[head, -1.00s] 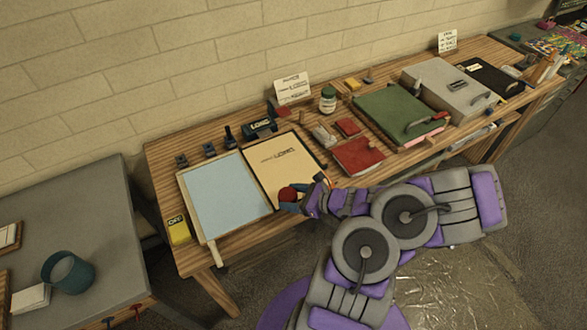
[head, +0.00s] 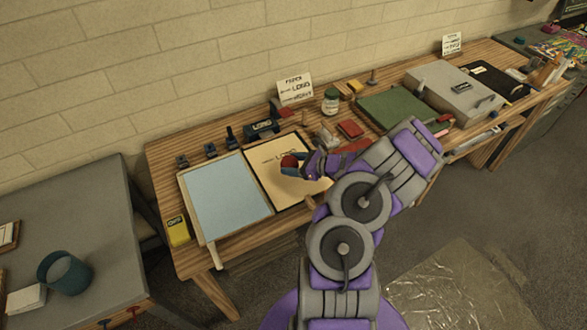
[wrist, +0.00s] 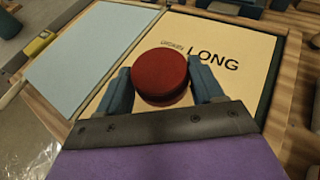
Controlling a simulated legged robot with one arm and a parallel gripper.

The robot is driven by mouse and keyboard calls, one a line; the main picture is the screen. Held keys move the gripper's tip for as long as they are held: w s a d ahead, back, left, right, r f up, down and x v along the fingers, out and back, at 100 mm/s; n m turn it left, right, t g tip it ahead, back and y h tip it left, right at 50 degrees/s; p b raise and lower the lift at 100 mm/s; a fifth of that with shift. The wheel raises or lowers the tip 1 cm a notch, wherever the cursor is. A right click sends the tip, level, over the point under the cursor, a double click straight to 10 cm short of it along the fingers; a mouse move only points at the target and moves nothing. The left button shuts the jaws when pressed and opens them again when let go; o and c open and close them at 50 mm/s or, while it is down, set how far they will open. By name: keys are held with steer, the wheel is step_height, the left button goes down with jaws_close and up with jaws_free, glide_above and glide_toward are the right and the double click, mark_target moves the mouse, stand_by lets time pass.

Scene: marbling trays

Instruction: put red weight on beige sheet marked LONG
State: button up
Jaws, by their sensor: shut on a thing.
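The red weight (wrist: 160,76) is a round, flat-topped red piece held between the two blue fingers of my gripper (wrist: 162,88) in the wrist view. In the head view my gripper (head: 292,166) and the red weight (head: 289,161) are over the beige sheet. The beige sheet marked LONG (head: 272,178) lies in a dark-edged tray on the wooden bench; its lettering also shows in the wrist view beside the beige sheet's bare area (wrist: 232,85). I cannot tell whether the weight touches the sheet. My arm covers part of the sheet's right side.
A pale blue tray (head: 228,198) lies left of the sheet. A dark block labelled LONG (head: 262,128) and small dark clamps stand behind. A written card (head: 295,89), a jar (head: 330,100), a red block (head: 350,129) and a green board (head: 392,108) are farther right.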

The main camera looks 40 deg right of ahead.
steer(key=shift+w+d, duration=0.25)
steer(key=shift+w, duration=0.05)
steer(key=shift+w+d+f, duration=0.1)
steer(key=shift+w+d, duration=0.05)
steer(key=shift+w, duration=0.05)
step_height(320, 180, down, 3)
steer(key=shift+f+b, duration=0.15)
steer(key=shift+b, duration=0.35)
steer(key=o, duration=1.5)
steer(key=shift+c, duration=0.2)
